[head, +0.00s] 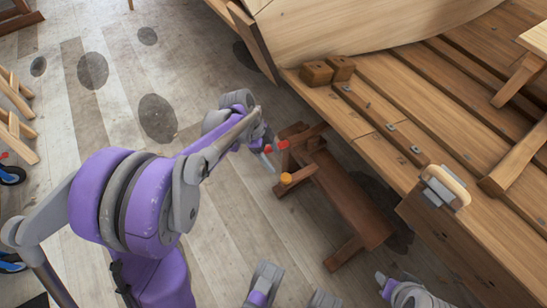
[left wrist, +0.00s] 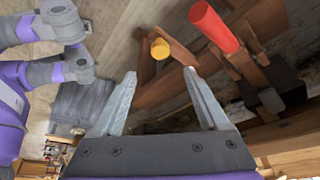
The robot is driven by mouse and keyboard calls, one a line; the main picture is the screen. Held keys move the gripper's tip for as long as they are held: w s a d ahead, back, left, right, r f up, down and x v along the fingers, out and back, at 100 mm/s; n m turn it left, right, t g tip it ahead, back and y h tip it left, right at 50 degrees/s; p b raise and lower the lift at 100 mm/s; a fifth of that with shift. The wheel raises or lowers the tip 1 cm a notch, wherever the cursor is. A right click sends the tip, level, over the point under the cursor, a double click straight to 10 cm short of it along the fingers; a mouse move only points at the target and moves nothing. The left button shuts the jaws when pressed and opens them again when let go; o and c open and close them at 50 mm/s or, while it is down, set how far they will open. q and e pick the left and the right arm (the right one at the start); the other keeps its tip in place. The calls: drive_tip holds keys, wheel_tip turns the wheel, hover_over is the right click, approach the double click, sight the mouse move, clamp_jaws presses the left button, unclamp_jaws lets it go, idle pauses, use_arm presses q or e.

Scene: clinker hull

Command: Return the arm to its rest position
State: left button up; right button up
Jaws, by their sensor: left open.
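My left arm comes in from the left in the head view, and its gripper (head: 267,152) is above the floor at the near end of a brown wooden sawhorse-like bench (head: 345,195). The left wrist view shows the gripper (left wrist: 160,75) with its two grey fingers spread and nothing between them. A red handle (left wrist: 214,25) and a yellow-orange knob (left wrist: 160,48) lie beyond the fingertips, apart from them as far as I can tell.
The plank hull and staging (head: 400,110) fill the upper right, with two wooden blocks (head: 317,72) on it. A grey clamp-like piece with a pale wooden top (head: 445,188) sits at its edge. Grey plank floor (head: 100,110) is clear at upper left. Wooden frames (head: 12,105) stand at far left.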

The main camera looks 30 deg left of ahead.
idle(0.3)
use_arm(q)
drive_tip(key=s+d+r+n+t+y, duration=0.2)
drive_tip(key=s+d+n, duration=0.1)
drive_tip(key=s+n, duration=0.6)
drive_tip(key=s+d+r+n+t+y, duration=0.1)
drive_tip(key=s+d+r+n+y, duration=0.1)
drive_tip(key=s+n, duration=0.65)
wheel_tip(320, 180, up, 22)
drive_tip(key=m+t+p, duration=0.1)
drive_tip(key=m+p, duration=0.1)
drive_tip(key=p, duration=1.7)
drive_tip(key=shift+d+p, duration=0.15)
drive_tip(key=shift+p, duration=0.2)
use_arm(e)
wheel_tip(320, 180, up, 22)
drive_tip(key=w+t, duration=0.1)
drive_tip(key=shift+w+r, duration=0.15)
drive_tip(key=shift+w, duration=0.2)
use_arm(q)
drive_tip(key=shift+s+m, duration=0.2)
drive_tip(key=shift+m, duration=0.05)
use_arm(e)
drive_tip(key=shift+s, duration=0.15)
